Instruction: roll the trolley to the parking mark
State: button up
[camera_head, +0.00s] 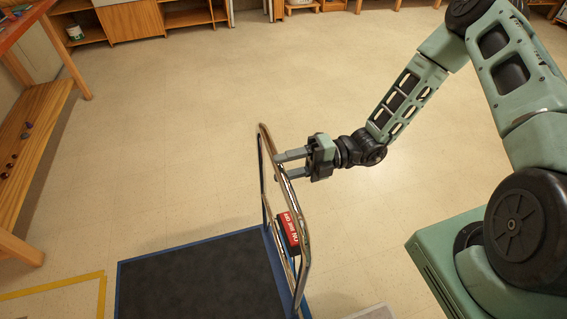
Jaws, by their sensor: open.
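The trolley has a dark flat deck (195,275) with blue edges and an upright chrome push handle (293,195). A red and black box with white lettering (289,232) is at the handle's lower part. My gripper (279,167) is open, its two grey fingers apart. The fingertips reach across the handle's top bar in the picture. I cannot tell whether they touch it or are above it. A yellow outline on the floor (103,290), apparently the parking mark, lies left of the deck and is partly cut off by the frame.
A wooden bench (38,118) with small items on its lower shelf stands along the left edge. Wooden cabinets (130,20) line the back wall. The floor behind and beyond the trolley is clear. A pale flat object (372,313) shows at the bottom edge.

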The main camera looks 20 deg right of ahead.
jog(key=shift+a, duration=1)
grip_shut()
jog(key=shift+d+f, duration=0.1)
jog(key=shift+f, duration=0.1)
dwell(0.6)
